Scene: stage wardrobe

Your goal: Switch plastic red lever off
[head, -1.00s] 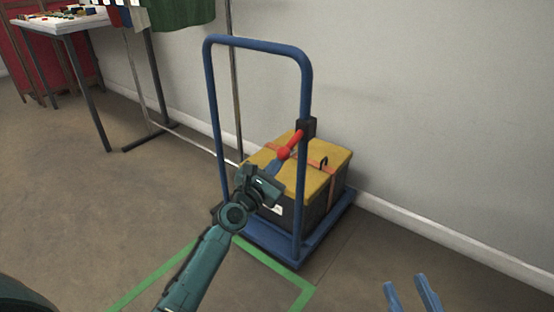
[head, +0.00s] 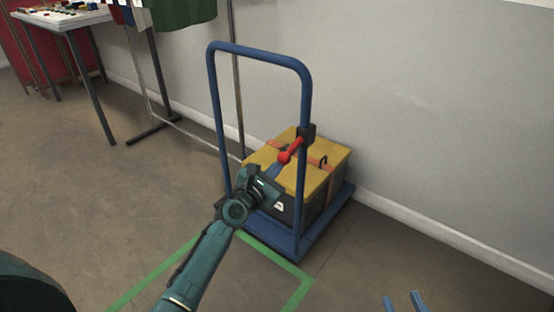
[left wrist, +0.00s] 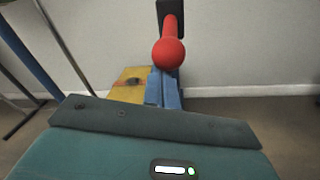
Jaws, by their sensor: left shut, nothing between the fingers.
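The red lever (head: 290,151) has a round knob and sits on a black mount (head: 306,134) on the right post of a blue trolley handle (head: 304,95). The lever points toward me, down and to the left. My left gripper (head: 277,169) is shut and empty, just below the knob. In the left wrist view the red knob (left wrist: 169,53) is right above the blue fingertips (left wrist: 162,82); I cannot tell whether they touch. My right gripper (head: 404,303) shows only its blue fingertips at the bottom edge, apart from each other.
A yellow-lidded dark box (head: 327,158) with an orange strap stands on the blue trolley base (head: 315,235). Green tape (head: 298,292) marks the floor. A wall is behind, and a table (head: 62,22) with small items is far left.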

